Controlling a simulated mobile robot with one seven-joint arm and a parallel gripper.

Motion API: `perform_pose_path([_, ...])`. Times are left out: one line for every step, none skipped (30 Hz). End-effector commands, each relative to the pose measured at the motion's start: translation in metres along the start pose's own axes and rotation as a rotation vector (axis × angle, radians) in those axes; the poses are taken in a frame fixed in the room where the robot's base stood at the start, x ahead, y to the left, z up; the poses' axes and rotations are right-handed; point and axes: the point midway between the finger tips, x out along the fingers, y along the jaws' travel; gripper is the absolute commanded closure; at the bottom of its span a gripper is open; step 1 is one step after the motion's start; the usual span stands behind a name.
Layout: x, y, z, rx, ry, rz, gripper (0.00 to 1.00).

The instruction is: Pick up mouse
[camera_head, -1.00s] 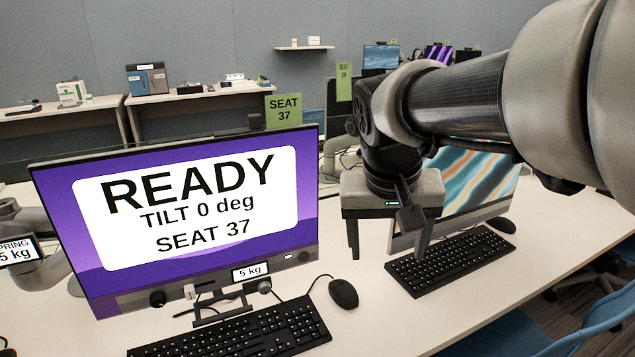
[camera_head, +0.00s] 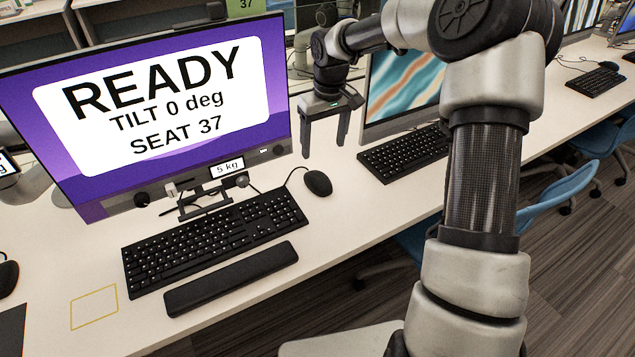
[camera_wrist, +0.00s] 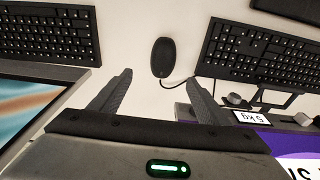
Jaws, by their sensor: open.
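A black computer mouse (camera_head: 317,183) lies on the white desk, right of the keyboard under the READY monitor. Its cable runs back toward that monitor. My gripper (camera_head: 324,148) is open and empty, fingers pointing down, above the desk beyond the mouse, between the two monitors. In the wrist view the mouse (camera_wrist: 163,58) lies ahead of my open fingertips (camera_wrist: 160,80), roughly centred between them and apart from both. A second dark mouse (camera_head: 8,275) is cut off at the left edge of the head view.
The READY monitor (camera_head: 150,110) stands left of my gripper, a second monitor (camera_head: 405,85) to its right. Keyboards (camera_head: 215,240) and (camera_head: 405,150) flank the mouse. A black wrist rest (camera_head: 230,278) lies in front. Bare desk surrounds the mouse; blue chairs (camera_head: 560,195) stand right.

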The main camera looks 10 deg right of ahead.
Motion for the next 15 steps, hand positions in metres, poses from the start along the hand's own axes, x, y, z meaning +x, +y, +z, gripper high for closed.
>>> perform_pose_path([0.015, -0.001, 0.001, -0.001, -0.003, -0.004, 0.3])
perform_pose_path([0.022, -0.001, 0.001, -0.001, -0.003, -0.003, 0.3])
perform_pose_path([0.031, -0.001, 0.001, 0.0, -0.002, -0.003, 0.3])
perform_pose_path([0.037, -0.001, 0.001, 0.0, -0.002, -0.004, 0.3])
perform_pose_path([0.043, -0.001, 0.001, -0.001, -0.003, -0.003, 0.3])
perform_pose_path([0.05, -0.001, 0.001, -0.001, -0.003, -0.002, 0.3])
perform_pose_path([0.055, -0.001, 0.001, 0.0, -0.003, -0.003, 0.3])
perform_pose_path([0.059, -0.001, 0.001, 0.0, -0.002, -0.002, 0.3])
perform_pose_path([0.064, -0.001, 0.001, 0.0, -0.001, -0.001, 0.3])
perform_pose_path([0.067, -0.001, 0.001, 0.0, -0.001, -0.001, 0.3])
perform_pose_path([0.069, -0.001, 0.001, 0.0, -0.001, -0.001, 0.3])
perform_pose_path([0.071, -0.001, 0.001, 0.0, -0.001, -0.001, 0.3])
perform_pose_path([0.072, -0.001, 0.001, 0.0, -0.001, 0.0, 0.3])
perform_pose_path([0.073, -0.001, 0.001, 0.0, -0.001, 0.0, 0.3])
perform_pose_path([0.076, -0.001, 0.001, 0.0, -0.001, 0.0, 0.3])
